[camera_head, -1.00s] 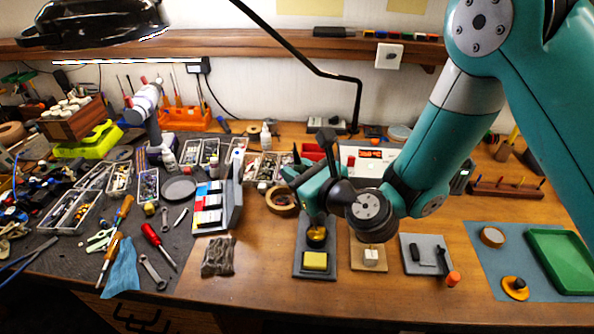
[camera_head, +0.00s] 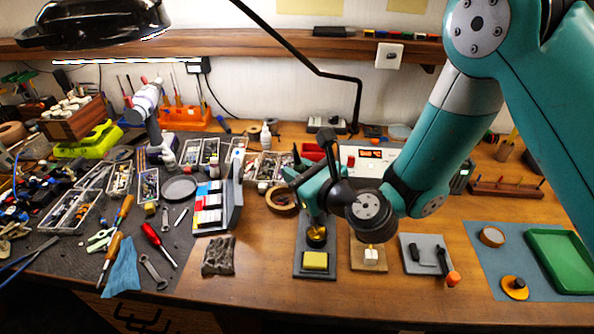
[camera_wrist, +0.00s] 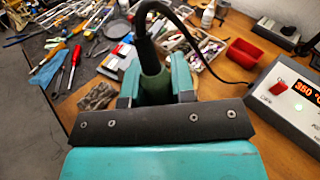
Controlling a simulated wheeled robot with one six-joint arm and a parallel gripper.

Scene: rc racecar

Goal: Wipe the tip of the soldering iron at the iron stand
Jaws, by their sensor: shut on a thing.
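My gripper (camera_head: 318,208) is over the iron stand (camera_head: 301,268), a dark plate with a round brass-coloured cup (camera_head: 316,237) and a yellow sponge (camera_head: 314,261) in front of it. In the wrist view my gripper (camera_wrist: 158,88) is shut on the dark green handle of the soldering iron (camera_wrist: 155,86); its black cable rises from the handle's end. The iron points down toward the cup. Its tip is hidden, so I cannot tell whether it touches the cup's filling.
The soldering station (camera_wrist: 290,105) stands right in the wrist view with a lit red display. A tan plate with a white block (camera_head: 371,255) and a grey plate (camera_head: 425,244) lie to the stand's right. A tape roll (camera_head: 281,200) is close left. Bare wood lies in front.

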